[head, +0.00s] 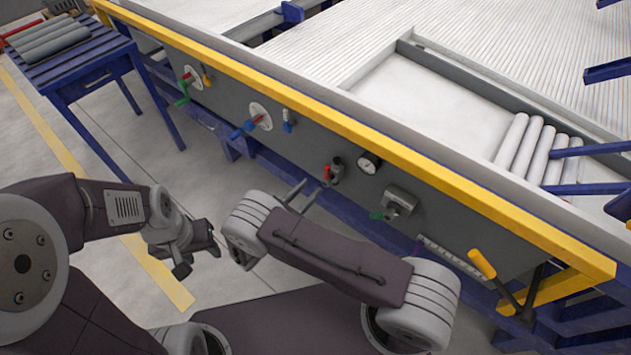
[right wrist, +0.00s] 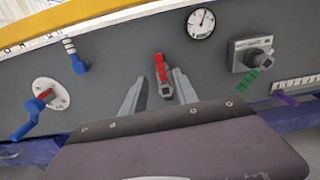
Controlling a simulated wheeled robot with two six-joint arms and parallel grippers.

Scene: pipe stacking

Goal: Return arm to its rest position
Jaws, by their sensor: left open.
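My left gripper (head: 199,258) hangs over the floor at the left in the head view. It is open and empty, with nothing near its fingers. My right gripper (head: 312,187) reaches toward the grey panel below the yellow rail, close to a small valve with a red handle (head: 327,173). In the right wrist view the two fingers of the right gripper (right wrist: 159,80) stand apart, one on each side of the red valve handle (right wrist: 160,68). No contact with the valve shows.
The panel (head: 300,150) also carries a gauge (head: 369,163), a green-handled valve (head: 398,203), and blue and green cranks. A yellow lever (head: 482,263) juts out at the right. Pipes lie on a blue table (head: 85,65) and in the tray (head: 420,95). The floor at left is clear.

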